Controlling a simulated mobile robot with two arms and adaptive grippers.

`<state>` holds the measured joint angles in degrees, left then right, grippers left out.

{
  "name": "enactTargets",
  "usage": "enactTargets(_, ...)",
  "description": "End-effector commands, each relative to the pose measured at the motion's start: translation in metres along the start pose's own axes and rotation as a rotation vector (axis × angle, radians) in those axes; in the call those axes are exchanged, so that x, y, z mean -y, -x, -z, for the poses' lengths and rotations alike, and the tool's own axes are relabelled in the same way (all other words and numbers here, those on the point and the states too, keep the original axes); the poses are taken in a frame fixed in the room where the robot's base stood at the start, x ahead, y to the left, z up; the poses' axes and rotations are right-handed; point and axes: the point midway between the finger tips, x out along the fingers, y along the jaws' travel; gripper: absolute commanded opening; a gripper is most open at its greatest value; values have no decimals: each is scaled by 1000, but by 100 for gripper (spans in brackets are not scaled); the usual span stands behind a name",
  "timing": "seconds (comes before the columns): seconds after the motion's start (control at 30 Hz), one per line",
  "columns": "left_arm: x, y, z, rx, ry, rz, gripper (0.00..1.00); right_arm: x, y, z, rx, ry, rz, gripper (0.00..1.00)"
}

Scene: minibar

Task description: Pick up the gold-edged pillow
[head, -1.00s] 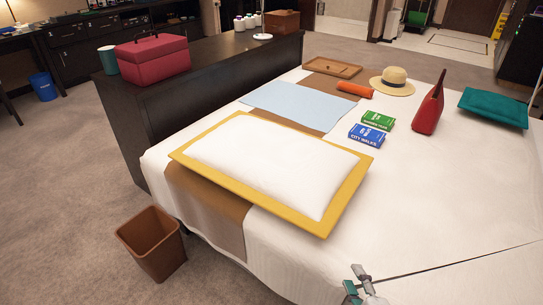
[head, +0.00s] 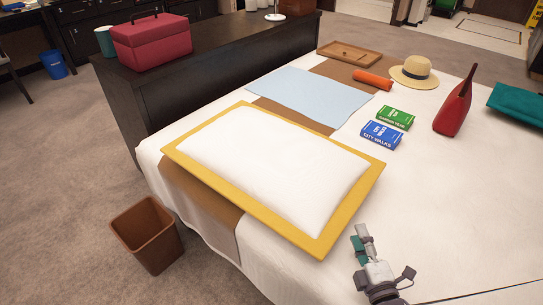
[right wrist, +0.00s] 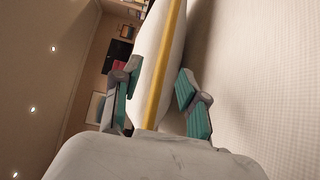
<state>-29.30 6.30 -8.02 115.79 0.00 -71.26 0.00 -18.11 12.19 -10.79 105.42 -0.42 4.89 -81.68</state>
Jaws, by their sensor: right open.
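The gold-edged pillow (head: 270,165) is white with a flat yellow-gold border and lies on the near left part of the bed. My right gripper (head: 361,240) is just beyond its near right corner, low over the white sheet, and looks apart from it in the head view. In the right wrist view the teal-padded fingers of my right gripper (right wrist: 158,92) are spread open. The pillow's gold edge (right wrist: 165,70) runs between them, with one finger on each side. Whether a finger touches the pillow cannot be told. My left gripper is in neither view.
A brown bin (head: 147,234) stands on the floor. The sheet right of the pillow is clear.

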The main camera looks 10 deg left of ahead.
Motion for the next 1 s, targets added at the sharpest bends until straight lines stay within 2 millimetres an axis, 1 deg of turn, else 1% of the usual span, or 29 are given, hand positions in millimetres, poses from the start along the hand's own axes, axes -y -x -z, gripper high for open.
enactTargets(0.03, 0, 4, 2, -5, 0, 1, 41, 0, -12, 0, 0, 0, -4, 43)
enactTargets(0.13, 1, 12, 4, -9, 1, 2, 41, 1, -29, 0, 0, -2, -2, 43)
enactTargets(0.2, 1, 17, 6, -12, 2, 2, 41, 0, -38, 0, 0, 0, -2, 43)
enactTargets(0.37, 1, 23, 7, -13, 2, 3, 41, 1, -48, -1, 0, -2, 0, 43)
enactTargets(0.43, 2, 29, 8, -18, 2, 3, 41, 3, -54, -2, 0, -1, 0, 43)
enactTargets(0.6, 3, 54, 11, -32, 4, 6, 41, 7, -80, -6, 0, -1, -2, 43)
enactTargets(0.7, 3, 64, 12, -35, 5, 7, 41, 7, -92, -5, 0, -2, -1, 43)
enactTargets(0.8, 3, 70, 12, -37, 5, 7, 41, 6, -98, -5, 0, -2, 1, 43)
enactTargets(1.0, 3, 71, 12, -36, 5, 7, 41, 6, -98, -5, 0, -2, 2, 43)
